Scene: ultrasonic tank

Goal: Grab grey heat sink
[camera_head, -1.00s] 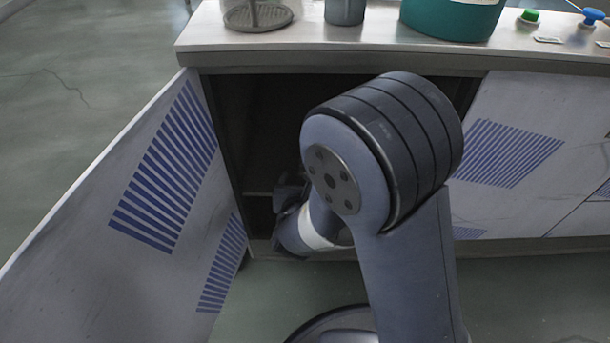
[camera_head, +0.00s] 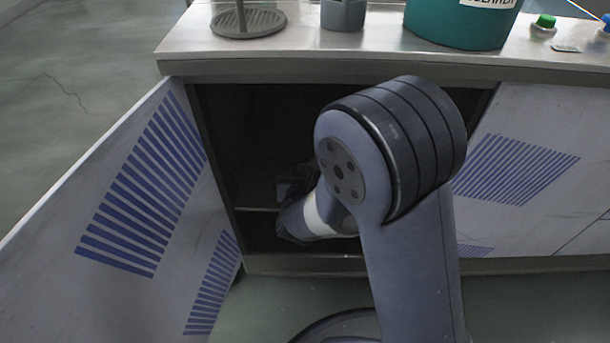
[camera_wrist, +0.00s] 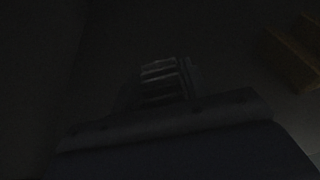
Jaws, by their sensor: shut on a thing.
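The grey heat sink (camera_wrist: 163,72), a small finned block, shows faintly in the middle of the dark wrist view. My gripper (camera_wrist: 162,92) is shut on it, though the jaws are hard to make out in the gloom. In the head view my gripper (camera_head: 292,190) is inside the open cabinet (camera_head: 232,222), mostly hidden by shadow and my own arm. The heat sink cannot be made out in the head view.
The cabinet door (camera_head: 120,225) stands open on the left. The counter (camera_head: 290,62) above the opening holds a grey cup (camera_head: 343,13), a round drain rack (camera_head: 249,22) and a teal tub (camera_head: 460,22). A brownish shape (camera_wrist: 288,58) shows at the wrist view's right.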

